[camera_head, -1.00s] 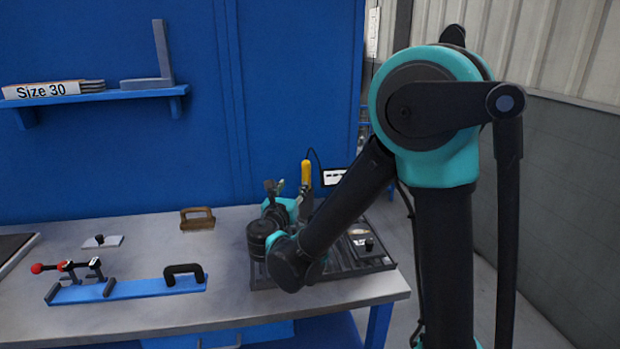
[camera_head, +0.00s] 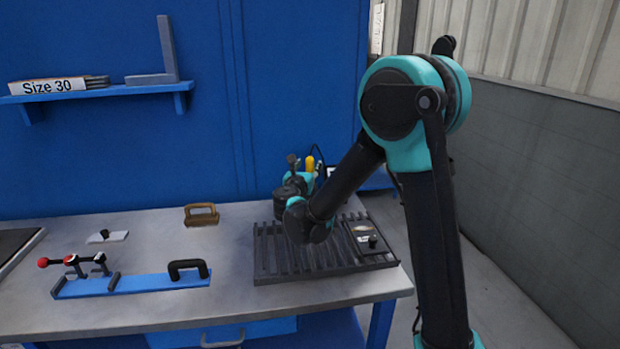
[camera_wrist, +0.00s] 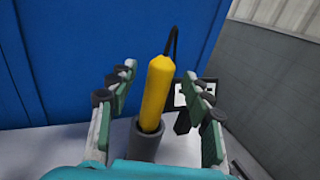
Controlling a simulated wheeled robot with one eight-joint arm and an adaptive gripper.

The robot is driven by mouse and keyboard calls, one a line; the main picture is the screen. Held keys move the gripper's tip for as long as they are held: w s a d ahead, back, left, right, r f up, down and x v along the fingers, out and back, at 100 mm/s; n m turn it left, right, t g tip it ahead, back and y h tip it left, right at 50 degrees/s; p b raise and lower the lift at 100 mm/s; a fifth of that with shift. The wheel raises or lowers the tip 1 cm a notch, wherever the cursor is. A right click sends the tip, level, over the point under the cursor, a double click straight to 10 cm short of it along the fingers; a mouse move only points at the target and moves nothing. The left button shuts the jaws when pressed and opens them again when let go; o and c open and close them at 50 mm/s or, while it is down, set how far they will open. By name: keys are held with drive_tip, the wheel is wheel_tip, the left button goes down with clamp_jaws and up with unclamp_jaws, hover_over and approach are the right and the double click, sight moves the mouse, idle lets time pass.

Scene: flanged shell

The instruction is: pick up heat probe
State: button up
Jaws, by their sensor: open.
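The heat probe (camera_wrist: 157,95) has a yellow handle and a black cable leaving its top. In the wrist view it stands nearly upright in a grey cylindrical holder (camera_wrist: 145,143). My gripper (camera_wrist: 155,92) is open, with one finger on each side of the yellow handle and a gap to both. In the head view only the top of the probe (camera_head: 310,163) shows at the back of the bench, beside my gripper. My arm and wrist hide the rest of it and most of the fingers.
A slatted dark rack (camera_head: 275,262) lies under my arm, with a small black-knobbed piece (camera_head: 372,242) at its right. A brown handle (camera_head: 201,214) and a blue clamp fixture (camera_head: 140,284) are to the left. A white-screened device (camera_wrist: 190,92) stands behind the right finger. The blue wall (camera_head: 120,150) is close behind.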

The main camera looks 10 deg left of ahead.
drive_tip(key=w, duration=0.2)
drive_tip(key=shift+w+d, duration=0.2)
drive_tip(key=shift+w, duration=0.15)
clamp_jaws()
